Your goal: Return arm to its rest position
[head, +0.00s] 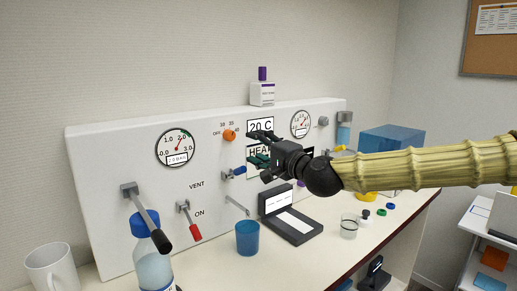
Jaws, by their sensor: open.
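My gripper (259,149) is black with dark green fingers and is open and empty. It is held in front of the white control panel (90,185), over the signs reading 20 C (258,126) and HEAT, and partly hides the second one. I cannot tell whether the fingertips touch the panel. My arm (430,166), with a bamboo-like yellow-green surface, reaches in from the right edge, nearly level. It hides part of the counter's right side.
A blue cup (248,238), a dark open case (290,228) and a small glass (349,226) stand on the counter below my gripper. A capped bottle (152,263) and a white mug (52,268) are at left. A large lever (147,218) sticks out. A blue box (392,139) is behind my arm.

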